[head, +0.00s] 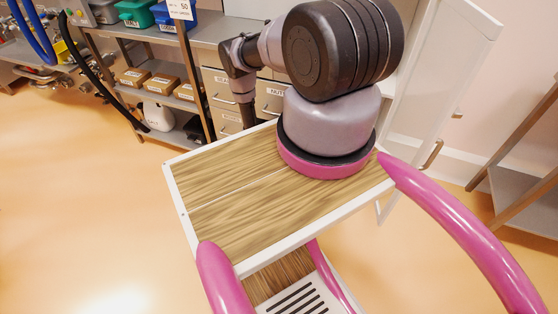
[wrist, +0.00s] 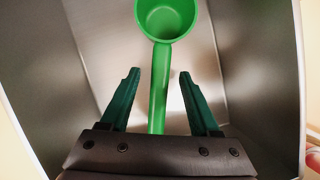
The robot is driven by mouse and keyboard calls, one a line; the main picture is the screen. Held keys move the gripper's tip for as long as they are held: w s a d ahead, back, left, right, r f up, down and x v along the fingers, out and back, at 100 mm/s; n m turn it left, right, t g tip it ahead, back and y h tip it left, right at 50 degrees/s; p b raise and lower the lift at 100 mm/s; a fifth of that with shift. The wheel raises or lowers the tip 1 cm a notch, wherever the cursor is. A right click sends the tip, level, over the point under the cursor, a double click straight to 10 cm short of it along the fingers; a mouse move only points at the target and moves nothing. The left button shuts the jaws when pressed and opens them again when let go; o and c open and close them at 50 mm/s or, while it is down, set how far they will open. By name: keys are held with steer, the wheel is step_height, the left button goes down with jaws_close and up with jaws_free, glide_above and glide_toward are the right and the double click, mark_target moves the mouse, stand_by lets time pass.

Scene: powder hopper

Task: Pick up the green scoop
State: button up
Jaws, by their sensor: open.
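The green scoop (wrist: 159,75) shows in the wrist view, with its round cup at the top and its handle running down towards my gripper. My gripper (wrist: 156,76) is open, with one dark green finger on each side of the scoop's handle. There are gaps between the handle and both fingers. The scoop is inside a grey metal-walled bin (wrist: 240,60). In the head view the scoop and my gripper's fingers are not visible.
In the head view, my arm reaches towards a shelf unit with drawers (head: 218,88) at the back. Green and blue bins (head: 134,12) stand on the shelf top. A white cabinet door (head: 440,60) stands at the right. Open floor (head: 100,200) lies at the left.

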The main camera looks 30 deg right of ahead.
jaws_close()
stand_by(0.4)
